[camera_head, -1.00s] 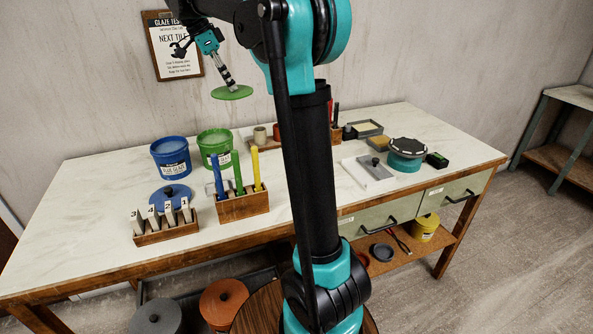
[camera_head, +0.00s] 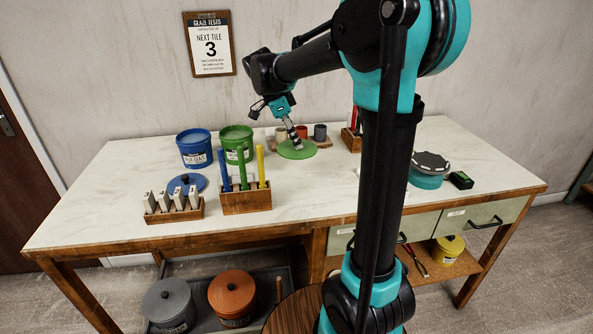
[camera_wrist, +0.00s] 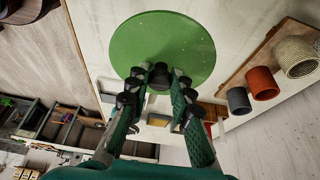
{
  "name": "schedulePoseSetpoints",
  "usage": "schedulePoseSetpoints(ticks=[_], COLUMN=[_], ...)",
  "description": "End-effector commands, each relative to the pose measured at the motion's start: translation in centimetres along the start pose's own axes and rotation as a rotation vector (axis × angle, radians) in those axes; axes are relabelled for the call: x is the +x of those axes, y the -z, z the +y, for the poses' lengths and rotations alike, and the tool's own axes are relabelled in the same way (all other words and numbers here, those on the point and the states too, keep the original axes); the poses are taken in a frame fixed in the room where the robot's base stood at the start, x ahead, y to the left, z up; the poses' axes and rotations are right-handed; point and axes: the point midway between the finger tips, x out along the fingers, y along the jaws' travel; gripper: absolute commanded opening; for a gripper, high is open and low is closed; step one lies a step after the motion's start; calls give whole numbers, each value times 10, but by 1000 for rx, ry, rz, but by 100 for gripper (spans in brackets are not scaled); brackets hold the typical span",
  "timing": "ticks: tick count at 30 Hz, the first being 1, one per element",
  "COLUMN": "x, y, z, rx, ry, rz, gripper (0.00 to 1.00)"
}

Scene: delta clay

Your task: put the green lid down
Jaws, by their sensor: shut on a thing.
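The green lid (camera_head: 297,150) is a flat round disc with a dark knob. In the head view it is at or just above the table top (camera_head: 330,185), right of the green bucket; I cannot tell whether it touches. My gripper (camera_head: 296,142) is above it, shut on the knob. In the wrist view the green lid (camera_wrist: 150,45) fills the upper middle, with both fingers of my gripper (camera_wrist: 158,76) at its dark knob. The green bucket (camera_head: 236,146) stands open, without a lid.
A blue bucket (camera_head: 195,150) stands left of the green one, with a blue lid (camera_head: 188,183) on the table in front. A wooden holder (camera_head: 246,200) with coloured tools stands in front of the green bucket. Small cups (camera_head: 301,132) sit on a board behind the lid.

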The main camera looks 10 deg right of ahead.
Motion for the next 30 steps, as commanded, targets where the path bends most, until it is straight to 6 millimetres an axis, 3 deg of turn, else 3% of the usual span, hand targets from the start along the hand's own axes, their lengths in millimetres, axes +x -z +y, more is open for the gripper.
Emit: schedulePoseSetpoints(ticks=[3,9,22,30], x=[28,60,100,103], y=[-12,-25,-42,-43], z=[0,0,-1,0], rx=[0,0,0,0], ry=[0,0,0,0], rz=[0,0,0,0], gripper=[0,0,0,0])
